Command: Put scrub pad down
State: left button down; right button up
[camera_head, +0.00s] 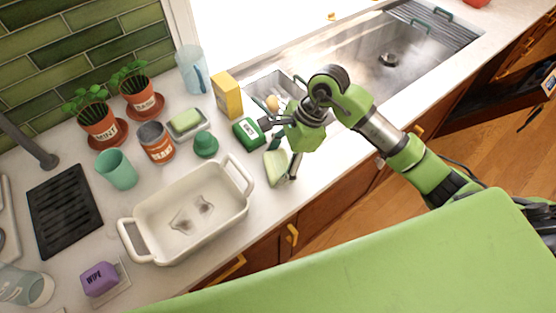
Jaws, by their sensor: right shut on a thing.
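The scrub pad (275,166) is a pale green slab near the front edge of the counter, just right of the white baking dish. My right gripper (284,157) comes down from the right and is shut on the scrub pad. The pad is tilted on edge, and its right side is partly hidden by a finger. I cannot tell whether its lower edge touches the counter (250,205). My left gripper is not in view.
A white baking dish (190,247) stands left of the pad. Behind are a green box (248,132), a green stopper-like item (205,145), a yellow box (227,95) and a soap dish (188,131). The sink (350,65) lies behind my right arm.

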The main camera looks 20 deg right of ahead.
jog(key=shift+f, duration=0.15)
jog(key=o, duration=1)
jog(key=shift+r, duration=0.25)
jog(key=shift+b+v, duration=1.85)
jog(key=shift+v, duration=4.05)
